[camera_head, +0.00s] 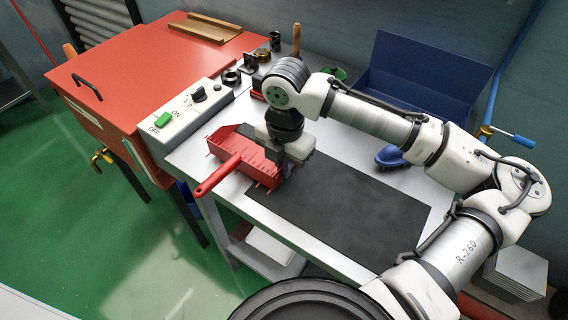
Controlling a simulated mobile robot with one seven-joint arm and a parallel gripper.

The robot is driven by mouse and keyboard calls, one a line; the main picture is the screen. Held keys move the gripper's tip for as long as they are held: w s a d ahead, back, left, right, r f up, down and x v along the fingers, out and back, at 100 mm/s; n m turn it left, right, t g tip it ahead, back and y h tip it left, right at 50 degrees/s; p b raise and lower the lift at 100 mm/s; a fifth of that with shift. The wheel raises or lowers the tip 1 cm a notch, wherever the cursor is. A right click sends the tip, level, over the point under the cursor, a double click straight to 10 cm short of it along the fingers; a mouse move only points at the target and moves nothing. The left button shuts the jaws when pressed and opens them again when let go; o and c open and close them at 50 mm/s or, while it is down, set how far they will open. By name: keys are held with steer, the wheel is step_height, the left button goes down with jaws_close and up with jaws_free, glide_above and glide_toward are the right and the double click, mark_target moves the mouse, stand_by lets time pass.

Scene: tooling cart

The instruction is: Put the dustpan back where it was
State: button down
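The red dustpan (231,149) lies at the left part of the cart top, partly over the left end of the black mat (350,205). Its handle (218,177) points toward the lower left and reaches past the cart's front edge. My gripper (277,163) is pointed down at the dustpan's right side, with dark fingers close to or touching its red wall. The gripper body hides part of the dustpan there. I cannot tell whether the fingers are closed on it.
A blue open bin (415,75) stands at the back right, with a blue brush (390,157) in front of it. A control box (185,118) and red cabinet (140,75) are at left. Small tools (262,56) stand behind the dustpan. The mat's right part is clear.

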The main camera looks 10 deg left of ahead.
steer(key=shift+f, duration=0.2)
steer(key=c, duration=2.1)
jaws_free()
steer(key=shift+f+b, duration=0.3)
steer(key=shift+f, duration=0.05)
steer(key=o, duration=0.4)
steer(key=shift+r, duration=0.1)
step_height(320, 180, up, 13)
steer(key=shift+w+f+b, duration=0.1)
steer(key=shift+w+b, duration=0.05)
steer(key=shift+b, duration=0.25)
